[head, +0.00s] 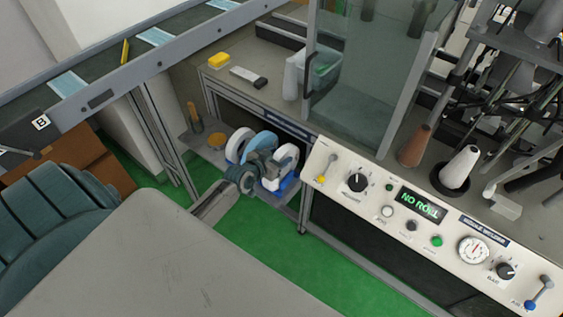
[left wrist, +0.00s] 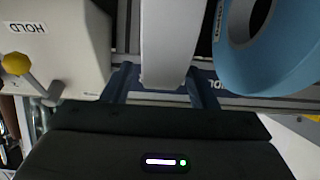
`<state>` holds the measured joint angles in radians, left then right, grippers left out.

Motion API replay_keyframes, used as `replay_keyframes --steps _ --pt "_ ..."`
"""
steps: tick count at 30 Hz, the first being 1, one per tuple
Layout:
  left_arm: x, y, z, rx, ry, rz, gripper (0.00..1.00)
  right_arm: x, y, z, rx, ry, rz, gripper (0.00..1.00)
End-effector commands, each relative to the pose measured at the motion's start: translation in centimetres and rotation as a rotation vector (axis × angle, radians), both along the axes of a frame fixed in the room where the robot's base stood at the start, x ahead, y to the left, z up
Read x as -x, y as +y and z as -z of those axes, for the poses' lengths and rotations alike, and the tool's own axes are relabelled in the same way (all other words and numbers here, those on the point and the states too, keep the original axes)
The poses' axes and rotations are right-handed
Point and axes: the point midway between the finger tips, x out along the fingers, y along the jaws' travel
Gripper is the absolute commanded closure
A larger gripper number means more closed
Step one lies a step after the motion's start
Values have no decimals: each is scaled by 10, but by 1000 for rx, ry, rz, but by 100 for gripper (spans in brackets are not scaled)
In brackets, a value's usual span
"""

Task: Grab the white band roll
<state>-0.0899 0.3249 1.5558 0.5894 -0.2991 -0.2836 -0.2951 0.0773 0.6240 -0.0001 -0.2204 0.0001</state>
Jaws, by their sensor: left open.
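A white band roll (head: 287,158) stands on the lower shelf under the machine's bench, to the right of a light blue roll (head: 263,140). My left gripper (head: 268,168) reaches in from the left and is in front of the white roll. In the left wrist view, the white roll (left wrist: 166,45) shows edge-on between the two open fingers (left wrist: 162,88), with the blue roll (left wrist: 262,55) at its right. Whether the fingers touch the white roll cannot be told. My right gripper is not in view.
Another white roll (head: 238,145) stands left of the blue one. An orange roll (head: 217,140) lies flat farther left on the shelf. The control panel (head: 400,205), showing "NO ROLL", is close to the right. Green floor (head: 265,250) is clear below.

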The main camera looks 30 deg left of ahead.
Motion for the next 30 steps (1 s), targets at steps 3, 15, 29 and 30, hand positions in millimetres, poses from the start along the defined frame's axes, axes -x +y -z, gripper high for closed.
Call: replay_keyframes --steps 3,15,29,30 --pt "-16 -1 6 1 0 -2 47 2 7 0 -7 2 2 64" --pt "-23 -2 9 -1 0 0 57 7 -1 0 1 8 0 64" --pt "-23 -2 9 -1 0 0 100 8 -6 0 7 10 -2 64" --pt "-23 -2 9 -1 0 0 100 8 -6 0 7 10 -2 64"
